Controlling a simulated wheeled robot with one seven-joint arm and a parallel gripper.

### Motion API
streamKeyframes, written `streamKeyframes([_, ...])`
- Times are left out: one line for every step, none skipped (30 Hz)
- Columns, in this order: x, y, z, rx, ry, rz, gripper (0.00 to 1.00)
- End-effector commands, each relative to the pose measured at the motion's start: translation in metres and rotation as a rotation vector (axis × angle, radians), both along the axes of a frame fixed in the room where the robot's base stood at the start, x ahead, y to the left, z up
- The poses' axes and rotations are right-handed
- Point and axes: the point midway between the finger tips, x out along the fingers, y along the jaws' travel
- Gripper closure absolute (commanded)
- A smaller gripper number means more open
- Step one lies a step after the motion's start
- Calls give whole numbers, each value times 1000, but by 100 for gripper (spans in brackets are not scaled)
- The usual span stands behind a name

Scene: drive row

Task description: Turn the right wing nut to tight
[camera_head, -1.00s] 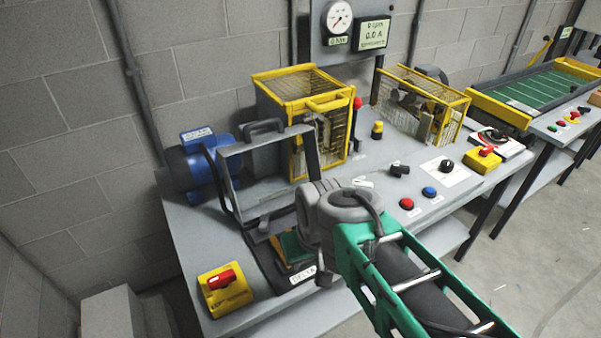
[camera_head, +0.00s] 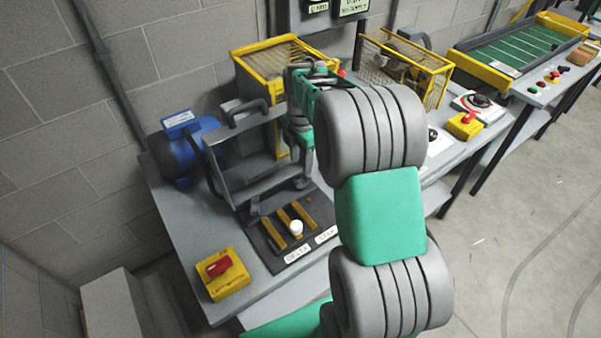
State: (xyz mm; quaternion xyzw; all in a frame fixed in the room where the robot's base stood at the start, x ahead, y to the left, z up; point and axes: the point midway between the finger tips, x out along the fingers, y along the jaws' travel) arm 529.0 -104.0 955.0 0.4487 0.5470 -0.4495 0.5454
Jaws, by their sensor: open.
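No wing nut can be made out for certain; the right one is either too small or behind my arm. A grey open-fronted housing (camera_head: 238,150) with a carrying handle stands on the bench beside the blue motor (camera_head: 182,148). In front of it lies a dark board (camera_head: 268,250) with yellow bars, a white knob (camera_head: 296,228) and two white labels. My arm crosses the right of the view, and its far end hangs at the housing's right side. My gripper (camera_head: 300,150) is there, small and partly hidden, open; its fingertips are not clear, nor any contact.
A yellow box with a red switch (camera_head: 220,272) sits at the bench's front left corner. A yellow mesh cage (camera_head: 262,68) stands behind the housing, and a second cage (camera_head: 405,65) is to its right. My arm hides much of the middle bench.

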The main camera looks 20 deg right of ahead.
Motion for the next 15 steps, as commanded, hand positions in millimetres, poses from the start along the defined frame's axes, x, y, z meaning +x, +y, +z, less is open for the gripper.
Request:
streamKeyframes([-1, 1, -7, 0, 3, 1, 56])
streamKeyframes([-1, 1, -13, 1, 4, 1, 56])
streamKeyframes([-2, 2, -20, 1, 4, 1, 56])
streamKeyframes([-2, 2, -27, 1, 5, 1, 56])
streamKeyframes([-1, 2, -32, 0, 3, 1, 56])
streamKeyframes([-1, 2, -40, 0, 3, 0, 56])
streamKeyframes([-1, 2, -46, 0, 3, 0, 56])
streamKeyframes([-1, 2, -51, 0, 3, 0, 56])
streamKeyframes([-1, 2, -56, 1, 1, 0, 56])
streamKeyframes([-1, 2, -60, 1, 1, 0, 56])
streamKeyframes([-1, 2, -63, 0, 0, -1, 56])
streamKeyframes([0, 2, -66, -1, -1, -1, 56])
streamKeyframes([0, 2, -68, -1, -1, -1, 56])
streamKeyframes([0, 2, -69, -1, -2, -1, 56])
streamKeyframes([0, 2, -70, -1, -2, -1, 56])
